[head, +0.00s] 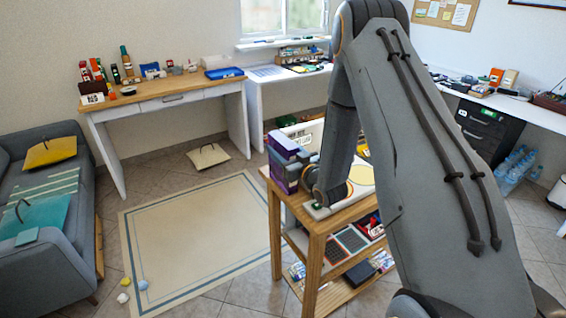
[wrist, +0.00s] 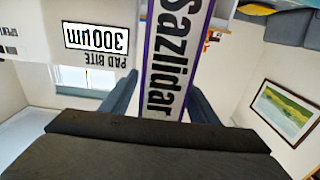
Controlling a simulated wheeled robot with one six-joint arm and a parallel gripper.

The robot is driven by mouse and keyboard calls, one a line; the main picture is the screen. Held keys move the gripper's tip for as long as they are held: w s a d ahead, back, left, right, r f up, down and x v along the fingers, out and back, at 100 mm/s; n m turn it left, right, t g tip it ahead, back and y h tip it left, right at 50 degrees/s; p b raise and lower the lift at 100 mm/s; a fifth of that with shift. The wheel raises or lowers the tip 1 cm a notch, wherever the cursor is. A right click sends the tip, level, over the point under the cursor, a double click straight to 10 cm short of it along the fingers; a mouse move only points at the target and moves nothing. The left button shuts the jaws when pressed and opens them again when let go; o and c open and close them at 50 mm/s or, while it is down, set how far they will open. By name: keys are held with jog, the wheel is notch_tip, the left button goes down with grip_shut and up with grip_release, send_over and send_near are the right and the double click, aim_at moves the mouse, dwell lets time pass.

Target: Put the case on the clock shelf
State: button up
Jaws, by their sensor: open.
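A tall white case (wrist: 177,60) with purple edges and the black word "Sazlidar" stands between the fingers of my gripper (wrist: 162,88) in the wrist view. The fingers are spread, with one on each side of it; I cannot tell whether either touches. In the head view, purple boxes (head: 284,160) stand at the left end of the wooden shelf unit (head: 317,229), beside my wrist. I cannot tell which of them is the case, and my arm hides the fingers there. I make out no clock on any shelf.
A white turntable-like device (head: 361,178) with a yellow disc is on the unit's top, right of my wrist. A white "PAD BITE" panel (wrist: 95,38) is close to the gripper's left. Lower shelves hold several flat items. The rug (head: 195,235) leaves open floor.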

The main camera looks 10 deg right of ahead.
grip_shut()
jog(key=shift+r, duration=0.15)
